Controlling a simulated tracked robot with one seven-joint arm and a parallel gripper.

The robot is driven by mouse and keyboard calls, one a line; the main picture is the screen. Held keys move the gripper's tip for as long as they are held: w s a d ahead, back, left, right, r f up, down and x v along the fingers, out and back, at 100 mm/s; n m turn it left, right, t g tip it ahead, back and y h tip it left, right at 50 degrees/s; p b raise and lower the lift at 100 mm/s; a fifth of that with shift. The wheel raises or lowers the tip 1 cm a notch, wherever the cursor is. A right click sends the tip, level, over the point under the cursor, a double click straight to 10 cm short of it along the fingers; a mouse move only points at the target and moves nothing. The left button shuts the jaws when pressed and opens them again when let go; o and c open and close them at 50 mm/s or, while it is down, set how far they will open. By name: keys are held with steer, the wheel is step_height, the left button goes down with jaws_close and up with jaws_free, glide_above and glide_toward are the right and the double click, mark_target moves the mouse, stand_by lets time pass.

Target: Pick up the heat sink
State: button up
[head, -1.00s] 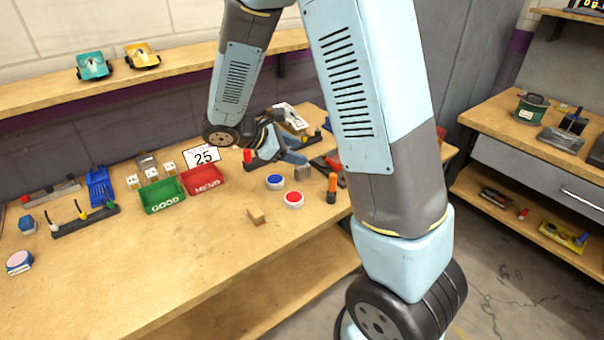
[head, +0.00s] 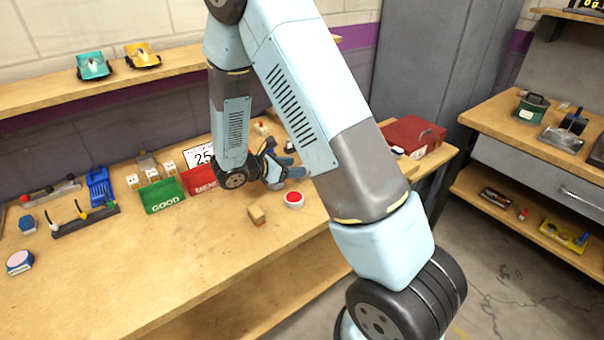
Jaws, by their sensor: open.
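My gripper (head: 290,167) is in the head view, low over the bench just behind the red button. Its blue fingers point right and are open, with nothing seen between them. The heat sink, a small grey finned block seen earlier right behind the red button, does not show now. My fingers and arm cover that spot, so I cannot tell how far the fingers are from it or whether they touch it.
The red button (head: 293,199) stands just in front of my gripper. A small wooden block (head: 256,215) lies to the front left. The green bin (head: 163,196) and red bin (head: 199,179) stand left. A red toolbox (head: 413,137) is at the back right.

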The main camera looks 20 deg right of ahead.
steer(key=shift+x, duration=3.5)
steer(key=shift+a, duration=0.1)
steer(key=shift+c, duration=0.2)
jaws_close()
